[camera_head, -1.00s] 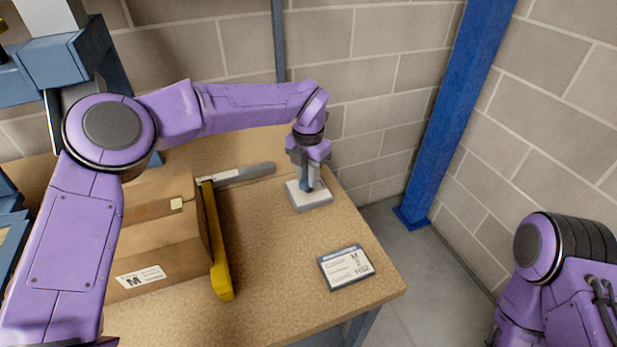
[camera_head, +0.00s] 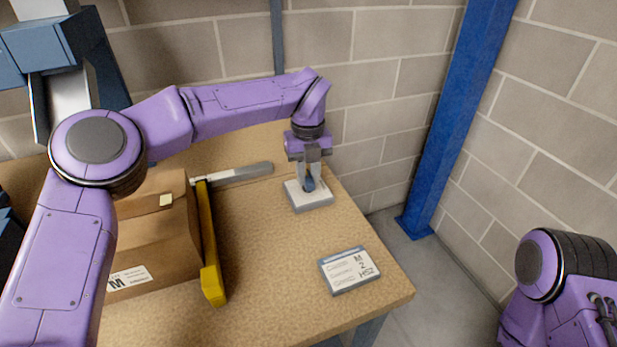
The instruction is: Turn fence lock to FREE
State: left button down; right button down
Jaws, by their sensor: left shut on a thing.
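The fence lock shows as a small blue-grey knob (camera_head: 309,184) on a pale square base (camera_head: 312,203) at the far right of the table. My left gripper (camera_head: 310,182) points down over the base, with its fingers shut on the knob. The fingers partly hide the knob, and I cannot read any marking or its setting. A yellow fence (camera_head: 210,245) stands along the right side of a cardboard box, with a grey bar (camera_head: 240,173) at its far end. Of my right arm only upper links show at the lower right; its gripper is out of view.
The cardboard box (camera_head: 155,235) with a label marked M sits on the left of the wooden table (camera_head: 265,265). A small placard (camera_head: 348,270) lies near the right front. A blue post (camera_head: 445,120) and block wall stand behind. The table between fence and placard is clear.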

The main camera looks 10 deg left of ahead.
aim_at(308, 176)
pick_arm(q)
jog(key=shift+w+n+b, duration=0.1)
jog(key=shift+n+b, duration=0.2)
jog(key=shift+n, duration=0.3)
jog(key=shift+a+r, duration=0.1)
jog(key=shift+r, duration=0.05)
jog(key=c, duration=1)
grip_release()
jog(key=shift+o, duration=0.2)
notch_tip(308, 176, up, 10)
jog(key=shift+r, duration=0.15)
